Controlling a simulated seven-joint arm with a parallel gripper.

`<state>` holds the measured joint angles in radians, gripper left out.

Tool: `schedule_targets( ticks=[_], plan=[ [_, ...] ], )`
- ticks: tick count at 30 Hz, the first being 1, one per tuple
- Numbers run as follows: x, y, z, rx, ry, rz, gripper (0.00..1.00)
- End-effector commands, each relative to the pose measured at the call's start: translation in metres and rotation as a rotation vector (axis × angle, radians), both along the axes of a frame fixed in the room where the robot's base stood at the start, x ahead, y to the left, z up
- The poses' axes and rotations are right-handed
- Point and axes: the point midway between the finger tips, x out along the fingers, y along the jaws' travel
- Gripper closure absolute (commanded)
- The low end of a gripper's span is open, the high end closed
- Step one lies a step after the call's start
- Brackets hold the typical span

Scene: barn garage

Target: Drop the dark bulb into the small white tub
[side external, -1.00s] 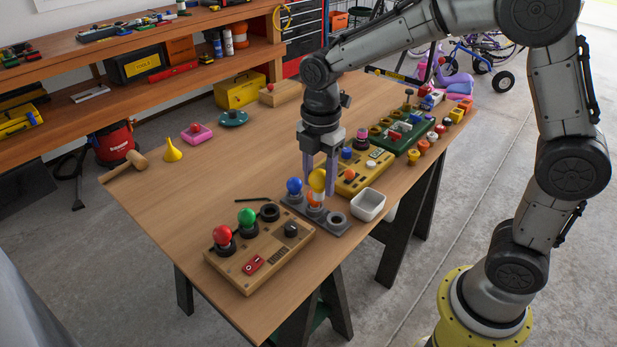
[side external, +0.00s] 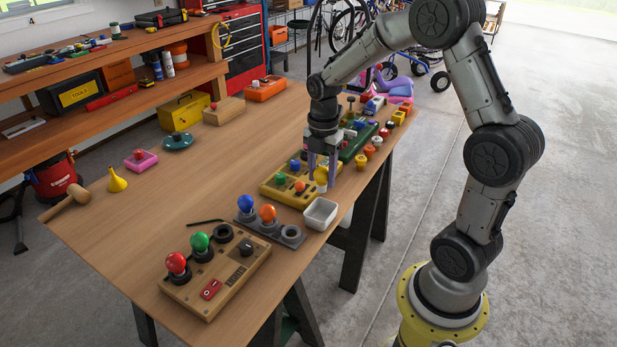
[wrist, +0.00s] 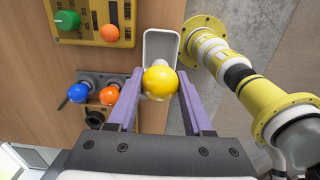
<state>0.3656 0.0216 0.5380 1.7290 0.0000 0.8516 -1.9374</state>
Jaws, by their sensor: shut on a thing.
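My gripper (side external: 322,180) is shut on a yellow bulb (side external: 320,174), its pale base pointing down. In the wrist view the yellow bulb (wrist: 160,82) sits between the purple fingers (wrist: 160,90). The small white tub (side external: 320,214) is at the table's right edge; in the side view the bulb is above its far side, apart from it. In the wrist view the bulb covers the near part of the white tub (wrist: 161,42), whose visible inside looks empty. I make out no clearly dark bulb; the held one looks yellow.
A grey socket strip (side external: 268,229) beside the tub holds a blue bulb (side external: 245,203) and an orange bulb (side external: 267,212); one socket is empty. A wooden box (side external: 215,275) bears red and green bulbs. A yellow panel (side external: 300,187) lies beyond.

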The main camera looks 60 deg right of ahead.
Motion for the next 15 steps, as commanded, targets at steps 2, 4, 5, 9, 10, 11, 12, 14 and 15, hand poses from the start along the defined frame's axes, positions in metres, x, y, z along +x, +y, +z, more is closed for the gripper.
schedule_targets(
  ticks=[2,4,5,9,10,11,12,14,15],
  plan=[
    [0.000,0.000,-0.004,0.001,0.002,-0.002,1.00],
    [-0.001,0.000,-0.009,0.001,0.003,-0.001,1.00],
    [-0.001,0.000,-0.011,0.001,0.004,-0.001,1.00],
    [-0.001,0.000,-0.024,0.001,0.004,-0.001,1.00],
    [-0.001,0.000,-0.026,0.001,0.003,-0.001,1.00],
    [-0.001,0.000,-0.029,0.001,0.003,-0.001,1.00],
    [-0.001,0.000,-0.033,0.002,0.004,-0.001,1.00],
    [-0.001,0.000,-0.039,0.002,0.004,-0.001,1.00],
    [-0.001,0.000,-0.042,0.002,0.005,-0.001,1.00]
  ],
)
